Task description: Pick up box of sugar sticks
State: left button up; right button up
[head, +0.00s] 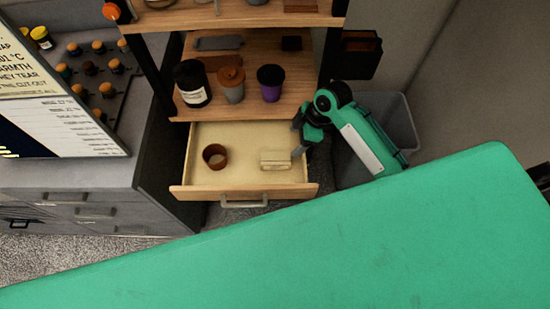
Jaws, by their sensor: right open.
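A small cream-coloured box (274,161), which looks like the box of sugar sticks, lies in the right half of an open wooden drawer (234,137). My right gripper (298,139) is open, at the right side of the drawer, just above and right of the box. From this view I cannot tell whether its fingers touch the box. The box is too small to read any label. My left gripper is not in view.
A brown round cup (215,156) sits in the drawer's left half. Several jars, among them a purple one (271,83), stand on the shelf above. A grey bin (399,125) is behind my right arm. A grey cabinet (85,190) stands at left.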

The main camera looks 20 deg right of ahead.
aim_at(279, 158)
jog(key=p+x, duration=0.1)
jog(key=x, duration=0.7)
jog(key=shift+a+f+p, duration=0.1)
jog(key=shift+a+p, duration=0.05)
jog(key=shift+p, duration=0.2)
jog(key=shift+a+f+p, duration=0.25)
jog(key=shift+f+p, duration=0.15)
jog(key=p+x, duration=0.1)
jog(key=x, duration=0.2)
jog(key=shift+a, duration=0.15)
jog(key=shift+w+a+f, duration=0.1)
jog(key=shift+a+f, duration=0.05)
jog(key=shift+f, duration=0.5)
jog(key=c, duration=1.1)
